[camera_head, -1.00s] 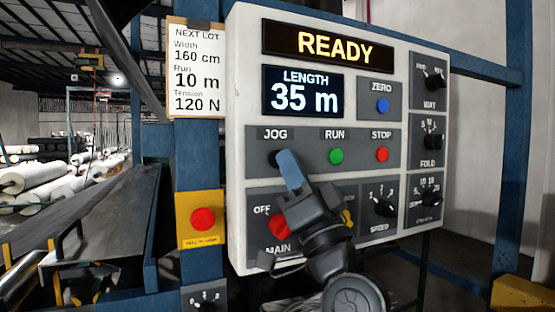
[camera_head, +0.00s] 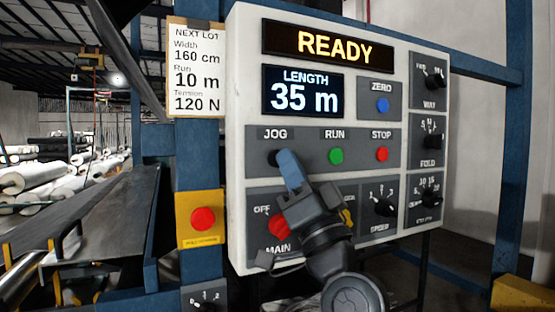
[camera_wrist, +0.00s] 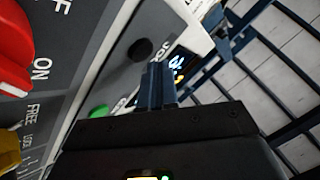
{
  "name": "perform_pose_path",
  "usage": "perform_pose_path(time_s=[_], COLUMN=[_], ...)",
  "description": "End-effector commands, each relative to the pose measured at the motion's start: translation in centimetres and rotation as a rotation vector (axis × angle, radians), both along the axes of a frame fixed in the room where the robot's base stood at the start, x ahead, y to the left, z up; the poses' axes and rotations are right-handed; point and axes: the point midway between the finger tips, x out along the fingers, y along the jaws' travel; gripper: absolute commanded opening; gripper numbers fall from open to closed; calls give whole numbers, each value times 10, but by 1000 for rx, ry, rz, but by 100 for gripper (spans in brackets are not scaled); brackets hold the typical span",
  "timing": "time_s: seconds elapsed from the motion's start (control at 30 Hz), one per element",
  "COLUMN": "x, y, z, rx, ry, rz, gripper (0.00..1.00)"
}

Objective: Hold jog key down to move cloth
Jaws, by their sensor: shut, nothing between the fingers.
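The black JOG key (camera_head: 272,157) is on the left of the grey button row on the white control panel (camera_head: 236,130). It also shows as a dark round button in the wrist view (camera_wrist: 140,50). My gripper (camera_head: 284,156) is shut and empty, with its blue fingertips close by the key's right side in the head view. In the wrist view the tips of my gripper (camera_wrist: 156,66) are beside the key; I cannot tell if they touch it. The length display (camera_head: 303,93) reads 35 m, and the upper display (camera_head: 317,45) reads READY.
A green RUN button (camera_head: 336,156) and a red STOP button (camera_head: 382,154) are right of JOG. The red MAIN switch (camera_head: 279,226) is below, partly behind my gripper. A red button on a yellow plate (camera_head: 203,218) is left of the panel. White rolls (camera_head: 40,175) lie far left.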

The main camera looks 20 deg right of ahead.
Motion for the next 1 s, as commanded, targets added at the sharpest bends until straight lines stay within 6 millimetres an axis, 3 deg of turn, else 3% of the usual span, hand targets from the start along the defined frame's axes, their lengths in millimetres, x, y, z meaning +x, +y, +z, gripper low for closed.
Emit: perform_pose_path(time_s=[1.0], x=[11], y=[0], z=[0], rx=[0], ry=[0], rz=[0], gripper=[0])
